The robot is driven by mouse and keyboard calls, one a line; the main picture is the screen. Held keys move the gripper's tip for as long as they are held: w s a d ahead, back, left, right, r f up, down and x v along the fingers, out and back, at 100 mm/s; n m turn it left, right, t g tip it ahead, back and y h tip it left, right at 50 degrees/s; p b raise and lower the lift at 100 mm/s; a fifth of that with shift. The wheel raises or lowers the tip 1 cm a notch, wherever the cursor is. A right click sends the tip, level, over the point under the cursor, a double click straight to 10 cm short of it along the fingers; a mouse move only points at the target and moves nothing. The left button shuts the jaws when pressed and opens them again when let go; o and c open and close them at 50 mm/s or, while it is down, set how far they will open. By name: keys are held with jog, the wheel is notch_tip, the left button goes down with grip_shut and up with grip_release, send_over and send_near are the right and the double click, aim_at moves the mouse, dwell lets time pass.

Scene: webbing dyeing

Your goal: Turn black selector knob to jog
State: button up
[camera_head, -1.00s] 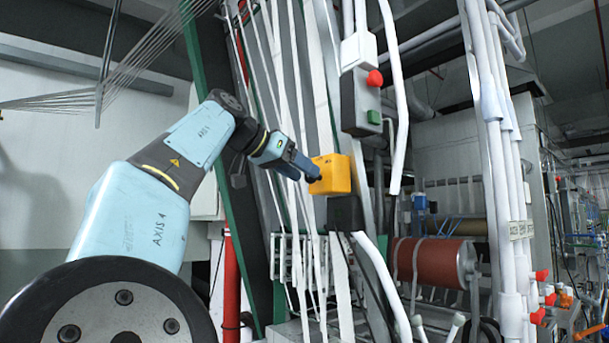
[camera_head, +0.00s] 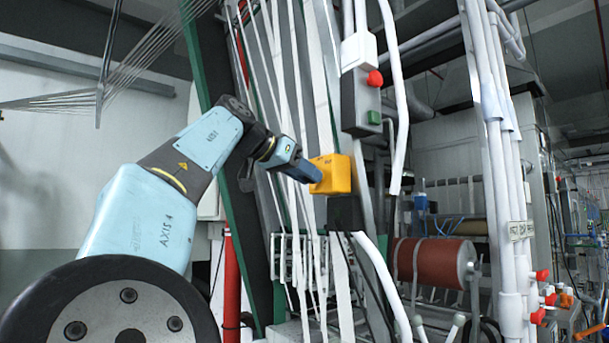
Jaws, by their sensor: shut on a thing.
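A yellow-orange control box (camera_head: 339,174) is mounted on the machine near the middle of the view. My gripper (camera_head: 317,178) reaches in from the left, with its fingers at the box's left face. It is shut on the black selector knob there. The fingers hide the knob, so I cannot see which way it points. The label on the box's top edge is too small to read.
A grey box with a red button (camera_head: 375,78) and a green button (camera_head: 374,117) hangs above the yellow box. A black box (camera_head: 345,212) sits just below it. White webbing strips (camera_head: 322,95) run close behind my wrist.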

jog(key=shift+a, duration=0.15)
jog(key=shift+c, duration=0.8)
jog(key=n+g+h, duration=0.1)
jog(key=n+h, duration=0.1)
jog(key=n, duration=0.2)
jog(key=n+g+h, duration=0.1)
jog(key=n+h, duration=0.1)
jog(key=n, duration=0.2)
jog(key=f+n+g+h, duration=0.1)
jog(key=n+h, duration=0.1)
jog(key=n, duration=0.3)
jog(key=shift+w+a+g, duration=0.1)
jog(key=shift+w+g, duration=0.15)
jog(key=shift+g, duration=0.15)
jog(key=shift+n, duration=0.3)
jog(key=o, duration=1)
jog(key=shift+r, duration=0.15)
